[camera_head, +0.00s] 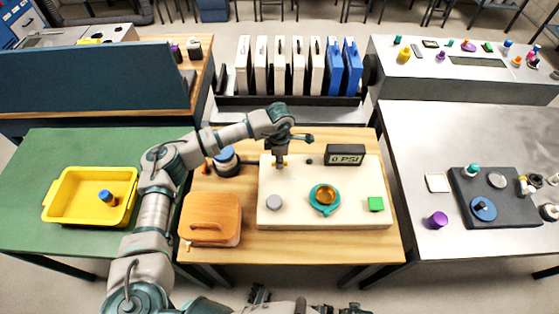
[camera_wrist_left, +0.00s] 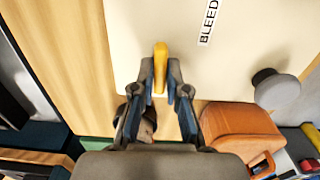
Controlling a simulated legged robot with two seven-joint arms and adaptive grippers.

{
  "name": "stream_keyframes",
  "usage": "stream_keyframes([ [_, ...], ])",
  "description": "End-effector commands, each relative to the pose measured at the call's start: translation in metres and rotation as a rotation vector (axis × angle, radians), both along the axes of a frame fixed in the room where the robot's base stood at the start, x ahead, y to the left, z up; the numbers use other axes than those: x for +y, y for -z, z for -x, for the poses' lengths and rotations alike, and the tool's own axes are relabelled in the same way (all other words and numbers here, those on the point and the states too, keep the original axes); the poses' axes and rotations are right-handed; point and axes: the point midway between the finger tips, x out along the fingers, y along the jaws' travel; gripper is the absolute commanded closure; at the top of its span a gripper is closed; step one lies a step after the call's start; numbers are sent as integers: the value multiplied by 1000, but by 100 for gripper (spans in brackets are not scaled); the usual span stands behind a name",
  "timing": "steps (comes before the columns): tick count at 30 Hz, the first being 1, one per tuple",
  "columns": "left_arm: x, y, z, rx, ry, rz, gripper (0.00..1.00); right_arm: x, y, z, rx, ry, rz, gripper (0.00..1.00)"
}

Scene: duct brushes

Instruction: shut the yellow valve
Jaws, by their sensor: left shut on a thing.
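The yellow valve handle (camera_wrist_left: 160,62) is a slim lever on the cream panel (camera_head: 300,215), near the word BLEED in the left wrist view. In the head view only a small yellow-orange bit of the valve (camera_head: 285,163) shows under my gripper, at the panel's back left. My left gripper (camera_head: 280,158) reaches down from above, and in the left wrist view its two fingers (camera_wrist_left: 160,88) are shut on the handle, one on each side. At the head view's bottom edge, grey and dark parts of mine show; I cannot make out the right gripper's fingers there.
The panel also carries a 0 PSI display (camera_head: 345,155), a teal ring with an amber centre (camera_head: 324,198), a grey knob (camera_head: 274,203) and a green block (camera_head: 376,204). An orange-brown case (camera_head: 212,217) stands left of the panel. A yellow tray (camera_head: 64,186) is farther left.

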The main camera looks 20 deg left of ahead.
Motion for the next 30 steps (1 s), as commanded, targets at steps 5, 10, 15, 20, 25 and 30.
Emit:
stream_keyframes([
  [5, 0, -2, -2, -9, 43, 2, 100, 0, -5, -2, -3, 1, -1, 60],
  [10, 0, -2, -2, -9, 60, 2, 100, 0, -6, -2, 0, 1, 0, 60],
  [15, 0, -2, -2, -9, 63, 2, 100, 0, -6, -2, 0, 1, 0, 60],
  [20, 0, -2, -2, -9, 62, 2, 100, 0, -6, -2, 0, 1, 0, 60],
  [25, 0, -2, -2, -7, 62, 2, 61, 1, -6, -2, 0, 1, 0, 60],
  [30, 0, -1, 0, -5, 62, 2, 61, 0, -6, -2, -1, 1, 0, 60],
])
